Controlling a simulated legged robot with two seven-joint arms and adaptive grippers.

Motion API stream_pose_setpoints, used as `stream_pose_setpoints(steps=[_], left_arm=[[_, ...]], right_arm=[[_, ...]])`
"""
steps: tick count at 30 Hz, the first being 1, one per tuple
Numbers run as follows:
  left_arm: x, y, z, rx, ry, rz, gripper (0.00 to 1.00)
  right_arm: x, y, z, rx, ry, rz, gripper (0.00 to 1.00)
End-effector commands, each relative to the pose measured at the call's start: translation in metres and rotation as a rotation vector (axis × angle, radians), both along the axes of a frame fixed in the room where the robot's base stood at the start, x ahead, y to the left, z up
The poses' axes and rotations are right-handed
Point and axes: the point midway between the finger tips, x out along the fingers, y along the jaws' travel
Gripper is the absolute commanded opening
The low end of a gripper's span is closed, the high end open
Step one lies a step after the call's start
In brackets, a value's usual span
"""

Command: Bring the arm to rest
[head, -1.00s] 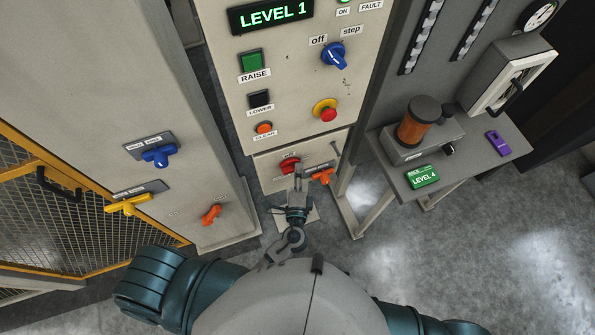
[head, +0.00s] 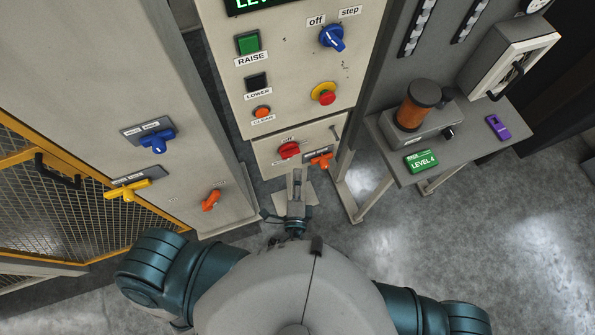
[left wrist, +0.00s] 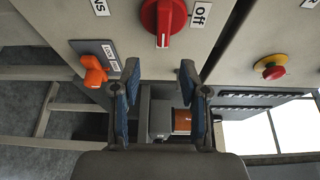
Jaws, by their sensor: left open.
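My left gripper (head: 297,182) is in front of the lower part of the control panel (head: 290,85), close to my torso. In the left wrist view its two blue-padded fingers (left wrist: 158,85) stand apart with nothing between them. The red rotary switch (head: 289,150) is on the panel just beyond the fingertips. It also shows in the left wrist view (left wrist: 163,20), with an "off" label. The orange handle (head: 321,159) is to the right of the switch; in the left wrist view it is at the left (left wrist: 94,72). The gripper appears clear of both. My right gripper is not in view.
A grey side table (head: 470,150) at the right holds an orange cylinder device (head: 416,106), a green "LEVEL 4" tag (head: 421,162) and a purple object (head: 497,127). A cabinet with blue (head: 157,140), yellow (head: 128,190) and orange (head: 211,200) handles stands left. Floor at right is open.

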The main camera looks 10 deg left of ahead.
Motion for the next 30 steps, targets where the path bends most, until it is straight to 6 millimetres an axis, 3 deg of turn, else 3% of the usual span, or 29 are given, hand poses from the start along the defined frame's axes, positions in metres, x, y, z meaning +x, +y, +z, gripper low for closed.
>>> stream_pose_setpoints(steps=[14, 17, 20, 23, 26, 30], left_arm=[[0.0, 0.0, 0.0, -0.001, 0.001, 0.0, 0.44], [0.002, 0.002, -0.013, -0.011, 0.03, 0.0, 0.44], [0.003, 0.009, -0.054, -0.053, 0.131, 0.007, 0.44], [-0.002, 0.025, -0.123, -0.139, 0.303, 0.031, 0.44], [-0.021, 0.048, -0.203, -0.266, 0.503, 0.092, 0.44], [-0.072, 0.083, -0.305, -0.5, 0.763, 0.242, 0.44]], right_arm=[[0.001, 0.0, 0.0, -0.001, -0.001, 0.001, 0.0], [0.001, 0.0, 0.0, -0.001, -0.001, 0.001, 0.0], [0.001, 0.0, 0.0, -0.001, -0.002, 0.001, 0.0], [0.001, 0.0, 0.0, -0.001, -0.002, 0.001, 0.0], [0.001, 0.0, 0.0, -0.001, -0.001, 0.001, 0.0], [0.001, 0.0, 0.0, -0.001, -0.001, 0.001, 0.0]])
